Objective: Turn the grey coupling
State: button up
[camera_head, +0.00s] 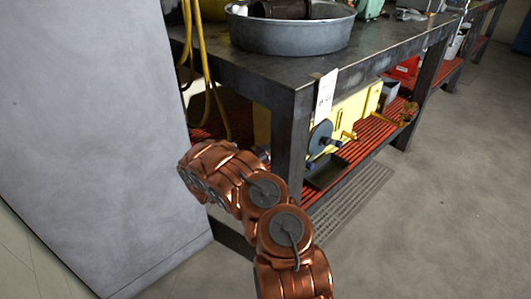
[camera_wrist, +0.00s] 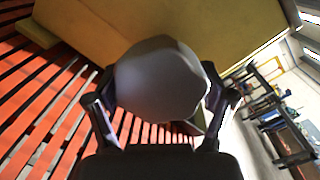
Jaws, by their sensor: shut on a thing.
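The grey coupling (camera_wrist: 160,80) is a faceted, rounded grey piece in the middle of the wrist view. My gripper (camera_wrist: 160,98) has one dark finger on each side of it and is shut on it. Behind the coupling is a yellow motor body (camera_wrist: 115,28), which lies on the red slatted shelf. In the head view the copper arm reaches under the table beside its front leg. The gripper and the coupling are mostly hidden there by the arm and the leg.
The dark table (camera_head: 265,75) has a front leg (camera_head: 290,150) close to my arm. A white tag (camera_head: 326,92) hangs from its corner. A dark disc (camera_head: 320,138) and another yellow body (camera_head: 358,108) are on the red shelf (camera_head: 372,135). A grey cabinet (camera_head: 90,130) stands left.

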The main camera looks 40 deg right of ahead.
jog(key=shift+n, duration=0.4)
jog(key=o, duration=1)
jog(key=a, duration=1.2)
jog(key=shift+s, duration=0.3)
